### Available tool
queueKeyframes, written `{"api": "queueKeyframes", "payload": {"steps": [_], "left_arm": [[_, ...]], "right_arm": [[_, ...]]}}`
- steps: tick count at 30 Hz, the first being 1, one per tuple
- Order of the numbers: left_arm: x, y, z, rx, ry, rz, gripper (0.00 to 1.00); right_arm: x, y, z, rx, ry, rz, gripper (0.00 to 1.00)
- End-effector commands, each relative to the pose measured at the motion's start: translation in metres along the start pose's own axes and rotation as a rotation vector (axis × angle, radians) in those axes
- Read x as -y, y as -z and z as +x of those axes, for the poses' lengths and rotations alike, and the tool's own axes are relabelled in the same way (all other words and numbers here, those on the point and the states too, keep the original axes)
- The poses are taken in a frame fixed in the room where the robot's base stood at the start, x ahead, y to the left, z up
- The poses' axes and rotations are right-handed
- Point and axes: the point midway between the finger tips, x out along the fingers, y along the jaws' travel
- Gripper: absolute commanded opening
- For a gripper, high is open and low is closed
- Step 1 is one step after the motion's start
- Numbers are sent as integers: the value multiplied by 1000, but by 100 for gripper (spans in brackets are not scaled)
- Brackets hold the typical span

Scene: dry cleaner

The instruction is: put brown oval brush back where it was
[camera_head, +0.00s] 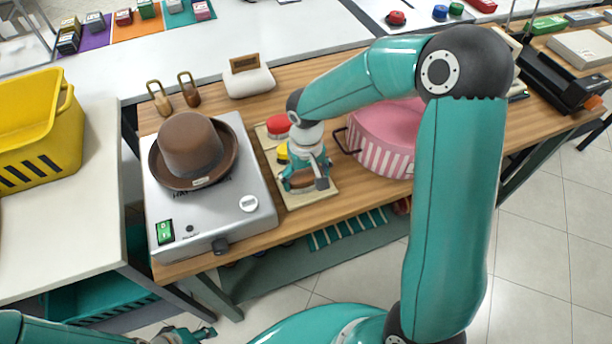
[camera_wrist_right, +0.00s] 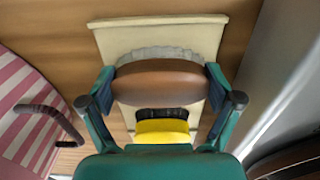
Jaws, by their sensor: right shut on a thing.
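The brown oval brush (camera_wrist_right: 158,82) is between the fingers of my right gripper (camera_head: 304,182), which is shut on it. In the wrist view, a pale fringe, apparently bristles, shows along the brush's far edge. The brush is over the front part of a cream board (camera_head: 318,192), whose bare part also shows in the wrist view (camera_wrist_right: 203,38). I cannot tell whether the brush touches the board. A yellow-topped item (camera_wrist_right: 162,131) and a red-topped item (camera_head: 278,125) are on the board behind it. My left gripper (camera_head: 190,335) is partly cut off at the bottom left.
A grey press with a brown hat (camera_head: 190,148) stands close left of the board. A pink striped round box (camera_head: 385,140) with a dark handle (camera_head: 341,141) is close on the right.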

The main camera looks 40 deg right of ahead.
Motion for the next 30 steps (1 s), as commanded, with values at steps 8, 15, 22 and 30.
{"api": "queueKeyframes", "payload": {"steps": [8,15,22,30], "left_arm": [[1,0,2,0,0,0,40],[1,0,2,0,0,0,40],[0,0,0,0,0,0,40],[0,0,0,0,0,0,40]], "right_arm": [[0,0,2,0,0,0,100],[0,0,2,1,0,0,100],[0,1,-9,-2,-1,1,100],[0,1,-59,-6,1,1,100]]}}
